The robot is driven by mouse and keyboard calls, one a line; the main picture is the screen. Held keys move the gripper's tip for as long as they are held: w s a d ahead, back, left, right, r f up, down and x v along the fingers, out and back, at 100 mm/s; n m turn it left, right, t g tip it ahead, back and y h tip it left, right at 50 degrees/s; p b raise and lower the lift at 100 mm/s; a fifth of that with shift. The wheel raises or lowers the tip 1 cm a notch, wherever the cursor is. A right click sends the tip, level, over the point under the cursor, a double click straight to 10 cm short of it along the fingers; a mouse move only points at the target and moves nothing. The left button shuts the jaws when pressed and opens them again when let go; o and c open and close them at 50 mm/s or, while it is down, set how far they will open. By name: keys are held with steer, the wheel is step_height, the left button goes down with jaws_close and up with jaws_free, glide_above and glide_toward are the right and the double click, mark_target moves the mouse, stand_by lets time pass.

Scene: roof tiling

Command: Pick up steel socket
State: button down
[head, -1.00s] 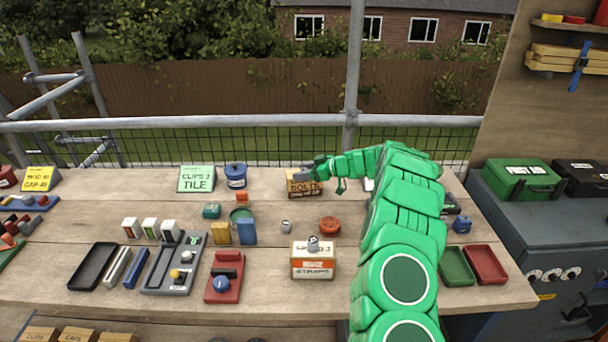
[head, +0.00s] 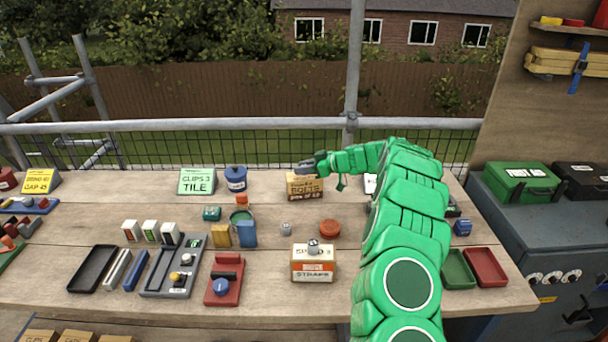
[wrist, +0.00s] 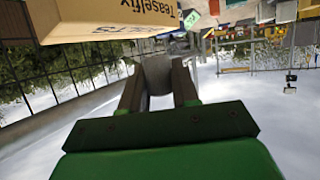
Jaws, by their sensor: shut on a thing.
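My gripper (head: 310,165) is just above the cardboard bolts box (head: 304,186) at the back of the bench. In the wrist view my gripper (wrist: 157,92) has its two dark fingers closed on a smooth grey cylindrical piece, the steel socket (wrist: 156,74). The socket is held clear, with the box (wrist: 95,22) close beside it at upper left. In the head view the held piece is small and mostly hidden by the fingers.
Another small grey metal piece (head: 313,247) stands on the straps box (head: 313,264). Green (head: 457,268) and red (head: 486,266) trays are at the right.

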step_height(320, 180, up, 14)
steer(key=s+d+f, duration=0.2)
steer(key=s+f, duration=0.2)
steer(key=s, duration=0.7)
steer(key=w+f, duration=0.2)
steer(key=w, duration=0.1)
steer(key=w+a+f, duration=0.1)
steer(key=w, duration=0.3)
steer(key=w+f, duration=0.2)
steer(key=w, duration=0.1)
steer(key=shift+w+a+f, duration=0.25)
steer(key=shift+w+f, duration=0.05)
steer(key=shift+w+a+f, duration=0.15)
steer(key=shift+w+f, duration=0.7)
steer(key=shift+f, duration=0.15)
steer(key=shift+w+a+f, duration=0.1)
steer(key=shift+w+f, duration=0.75)
steer(key=shift+f, duration=1.6)
